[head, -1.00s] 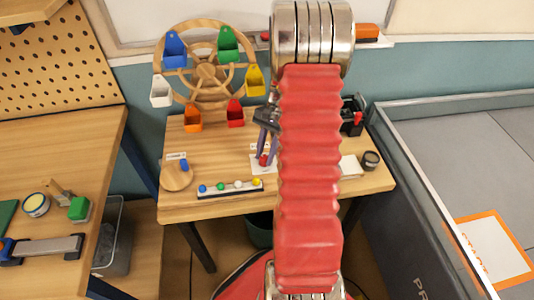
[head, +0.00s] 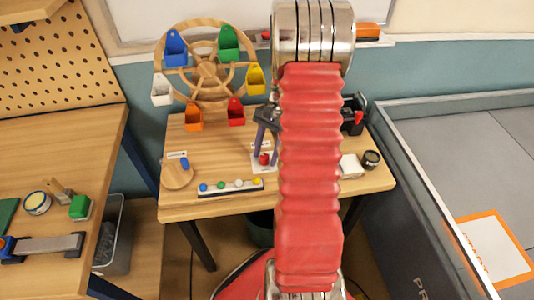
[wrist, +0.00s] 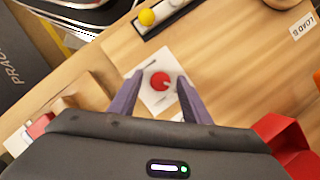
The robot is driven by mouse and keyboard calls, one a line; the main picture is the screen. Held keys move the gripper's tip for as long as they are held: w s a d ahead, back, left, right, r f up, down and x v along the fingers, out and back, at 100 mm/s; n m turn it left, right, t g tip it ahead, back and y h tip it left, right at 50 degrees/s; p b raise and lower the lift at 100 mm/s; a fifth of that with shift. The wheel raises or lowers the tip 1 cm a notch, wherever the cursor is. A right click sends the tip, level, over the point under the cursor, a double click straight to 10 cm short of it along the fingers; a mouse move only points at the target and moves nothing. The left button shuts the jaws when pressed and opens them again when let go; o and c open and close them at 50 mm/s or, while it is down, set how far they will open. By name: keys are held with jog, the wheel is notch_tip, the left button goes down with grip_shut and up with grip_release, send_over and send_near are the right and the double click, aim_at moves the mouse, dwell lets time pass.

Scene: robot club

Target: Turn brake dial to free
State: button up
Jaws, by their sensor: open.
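The brake dial looks to be the red knob (head: 264,159) on a small white plate (head: 257,168) on the wooden table. In the wrist view the red knob (wrist: 159,81) carries a pale pointer mark, and the white plate (wrist: 150,102) has dark marks too small to read. My gripper (head: 266,143) is above the knob, pointing down. In the wrist view my gripper (wrist: 158,78) is open, with one purple finger on each side of the knob. I see no clear contact. My arm hides the table to the right of the plate in the head view.
A wooden wheel (head: 207,71) with several coloured buckets stands behind.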

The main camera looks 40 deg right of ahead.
jog(key=v, duration=1.3)
jog(key=shift+r, duration=0.3)
jog(key=shift+d, duration=0.15)
jog(key=s+a+r+n+t+h, duration=0.1)
jog(key=s+a+r+n+t, duration=0.1)
jog(key=a, duration=0.9)
jog(key=s+a+r+n+t+h, duration=0.2)
jog(key=s+a+r+n, duration=0.3)
jog(key=a+n, duration=0.3)
jog(key=s+a+r+n+t+h, duration=0.1)
jog(key=s+a+r+n, duration=0.3)
jog(key=a, duration=1)
jog(key=shift+r+n+t, duration=0.8)
jog(key=shift+r, duration=0.05)
jog(key=shift+s, duration=0.1)
